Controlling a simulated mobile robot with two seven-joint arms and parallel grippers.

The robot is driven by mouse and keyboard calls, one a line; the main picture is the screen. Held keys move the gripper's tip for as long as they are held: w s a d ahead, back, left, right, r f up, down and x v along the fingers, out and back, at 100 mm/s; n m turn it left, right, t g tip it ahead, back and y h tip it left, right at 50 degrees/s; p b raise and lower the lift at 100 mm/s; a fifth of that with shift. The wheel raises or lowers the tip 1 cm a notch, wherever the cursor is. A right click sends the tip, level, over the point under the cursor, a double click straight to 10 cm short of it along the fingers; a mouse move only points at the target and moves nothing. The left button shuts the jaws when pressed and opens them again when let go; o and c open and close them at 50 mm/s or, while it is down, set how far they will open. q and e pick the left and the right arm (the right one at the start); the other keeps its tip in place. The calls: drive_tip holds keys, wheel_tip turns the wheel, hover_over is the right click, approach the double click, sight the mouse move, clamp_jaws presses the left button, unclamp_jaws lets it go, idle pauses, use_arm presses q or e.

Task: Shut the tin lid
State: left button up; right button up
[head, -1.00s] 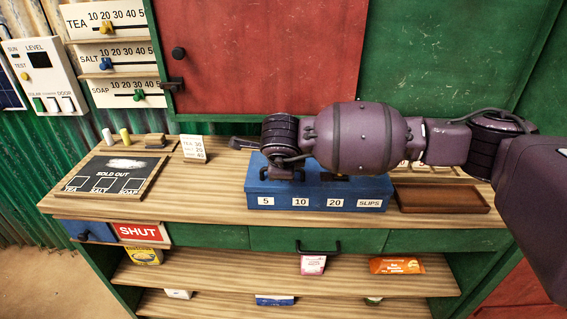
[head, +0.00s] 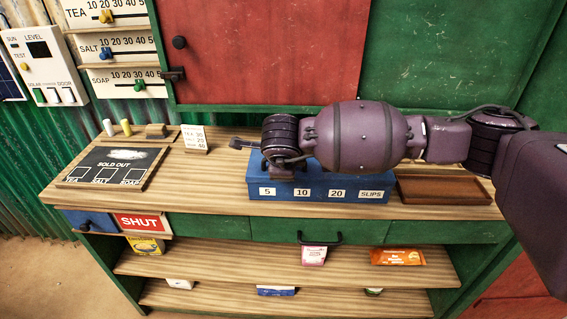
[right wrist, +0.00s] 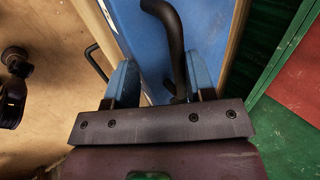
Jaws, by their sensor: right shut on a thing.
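The blue tin (head: 320,190), with the labels 5, 10, 20 and SLIPS on its front, stands on the counter. My right arm covers most of its top, so I cannot tell from the head view how far its lid stands open. My right gripper (head: 287,168) is low at the tin's left end. In the right wrist view its blue-grey fingers (right wrist: 160,85) are shut on a dark curved handle (right wrist: 168,30), in front of a blue surface (right wrist: 205,35) of the tin. My left gripper is out of view.
A brown tray (head: 440,190) is right of the tin. The red hatch (head: 265,50) rises behind. The counter (head: 215,185) left of the tin is clear.

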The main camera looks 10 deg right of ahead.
drive_tip(key=p+v, duration=0.1)
drive_tip(key=v, duration=0.9)
drive_tip(key=shift+s+r, duration=0.25)
drive_tip(key=shift+r, duration=0.05)
drive_tip(key=shift+a, duration=0.1)
